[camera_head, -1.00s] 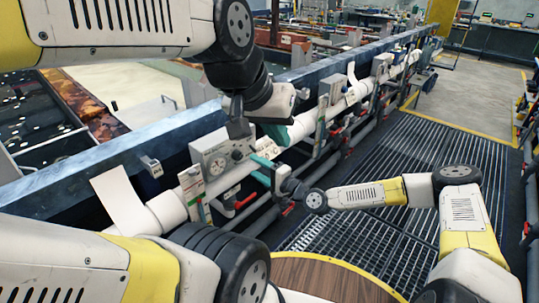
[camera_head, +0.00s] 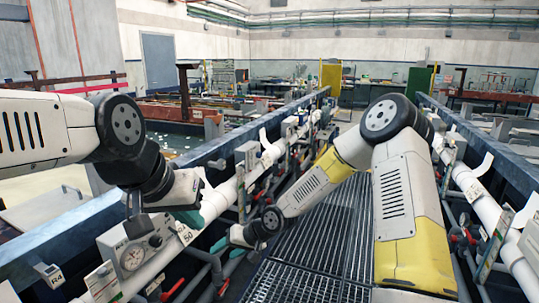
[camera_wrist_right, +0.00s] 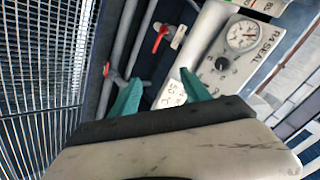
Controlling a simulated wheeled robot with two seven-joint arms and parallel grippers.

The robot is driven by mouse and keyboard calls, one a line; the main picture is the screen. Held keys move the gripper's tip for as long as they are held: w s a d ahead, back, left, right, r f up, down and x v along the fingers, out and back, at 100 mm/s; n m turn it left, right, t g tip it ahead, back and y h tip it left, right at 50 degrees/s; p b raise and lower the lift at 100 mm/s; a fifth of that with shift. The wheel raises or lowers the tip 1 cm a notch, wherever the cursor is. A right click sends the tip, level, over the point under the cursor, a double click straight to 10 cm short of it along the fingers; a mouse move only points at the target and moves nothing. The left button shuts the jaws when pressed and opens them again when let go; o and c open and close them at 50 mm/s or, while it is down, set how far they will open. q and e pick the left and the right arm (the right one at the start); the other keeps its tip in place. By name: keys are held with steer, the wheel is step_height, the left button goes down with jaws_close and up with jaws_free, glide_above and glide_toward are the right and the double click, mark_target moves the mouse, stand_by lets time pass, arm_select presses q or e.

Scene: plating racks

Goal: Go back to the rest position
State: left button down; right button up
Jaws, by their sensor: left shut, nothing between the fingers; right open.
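My left gripper (camera_head: 192,214) has teal fingers and comes in from the left above the white rail. It is shut with nothing visible in it, and its tips are partly hidden by its wrist. My right gripper (camera_head: 220,244) is lower, beside the rail and over the edge of the grating. In the right wrist view my right gripper (camera_wrist_right: 161,93) has its two teal fingers spread apart with nothing between them. A grey gauge box (camera_head: 133,256) stands on the rail below my left gripper. The gauge box also shows in the right wrist view (camera_wrist_right: 228,62), marked R4 SEAL.
A metal grating walkway (camera_head: 300,275) runs ahead between two racks. A white pipe rail (camera_head: 212,207) with red valve handles (camera_head: 172,290) lies along the left rack. The right rack (camera_head: 490,215) stands close beside my right arm. A yellow panel (camera_head: 331,76) stands at the back.

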steer(key=s+d+r+t+h, duration=0.1)
steer(key=s+d+r+h, duration=0.15)
steer(key=d+r, duration=0.6)
steer(key=s+d+r+t+h, duration=0.1)
steer(key=d+r+h, duration=0.3)
steer(key=d+r, duration=0.45)
steer(key=s+d+r+m, duration=0.1)
steer(key=s+d+r, duration=0.4)
steer(key=s, duration=0.4)
steer(key=s+d+r+m, duration=0.1)
steer(key=s+d+r, duration=0.4)
steer(key=s, duration=0.5)
steer(key=shift+d+r+t, duration=0.35)
steer(key=shift+r+t, duration=0.05)
steer(key=shift+r, duration=0.05)
steer(key=shift+w, duration=0.1)
